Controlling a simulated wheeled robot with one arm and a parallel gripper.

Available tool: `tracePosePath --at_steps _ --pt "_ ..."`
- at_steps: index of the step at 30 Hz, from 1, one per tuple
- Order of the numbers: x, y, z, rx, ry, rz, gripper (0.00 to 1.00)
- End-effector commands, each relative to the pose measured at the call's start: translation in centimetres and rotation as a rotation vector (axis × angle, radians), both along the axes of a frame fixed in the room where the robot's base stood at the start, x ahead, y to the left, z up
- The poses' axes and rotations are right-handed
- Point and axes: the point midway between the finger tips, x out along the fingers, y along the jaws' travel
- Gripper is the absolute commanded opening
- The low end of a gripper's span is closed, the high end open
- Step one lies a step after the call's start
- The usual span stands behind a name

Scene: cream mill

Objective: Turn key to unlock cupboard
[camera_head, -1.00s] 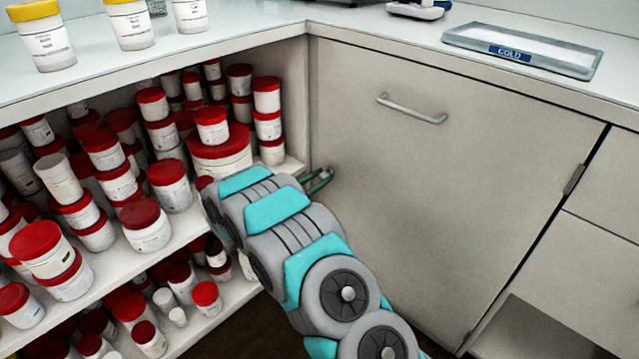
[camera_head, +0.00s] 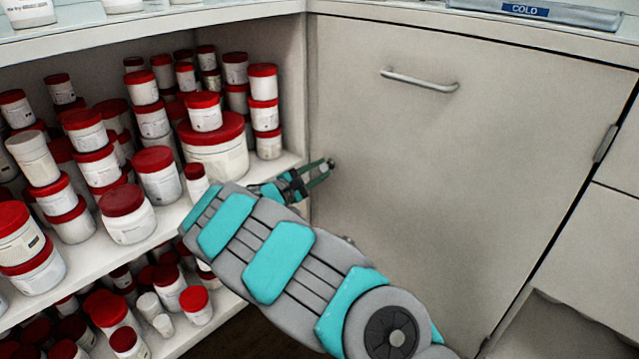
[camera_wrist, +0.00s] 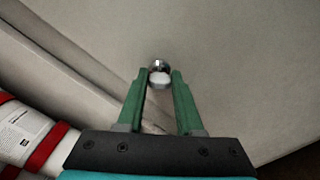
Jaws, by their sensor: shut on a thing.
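The cupboard is shut, with a grey-beige door (camera_head: 470,170) and a bar handle (camera_head: 420,81) near its top. A small metal key (camera_wrist: 159,80) shows at the door in the wrist view, in front of a round silver lock (camera_wrist: 158,63). My gripper (camera_head: 326,170) is at the door's left edge, with its green fingers shut on the key. In the wrist view the fingertips (camera_wrist: 160,82) lie on either side of it. The key's shape and how far it is turned are mostly hidden by the fingers.
Open shelves (camera_head: 270,178) on the left are packed with red-lidded white jars (camera_head: 130,215), some close to my arm. A countertop (camera_head: 400,14) runs above, with a tray marked COLD (camera_head: 590,14) at the right. The floor space before the door is partly covered by my arm.

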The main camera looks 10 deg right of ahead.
Motion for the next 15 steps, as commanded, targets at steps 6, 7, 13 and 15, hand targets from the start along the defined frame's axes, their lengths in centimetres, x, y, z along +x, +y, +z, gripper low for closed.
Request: tracePosePath --at_steps 6,7,13,15 --pt "-0.03 -0.22 -0.64 0.122 -0.167 -0.001 0.00" --pt "-0.03 -0.21 -0.64 0.138 -0.189 -0.002 0.00" --pt "-0.04 -0.14 -0.33 0.241 -0.330 0.000 0.00" --pt "-0.07 -0.23 -0.27 0.273 -0.373 -0.003 0.00"
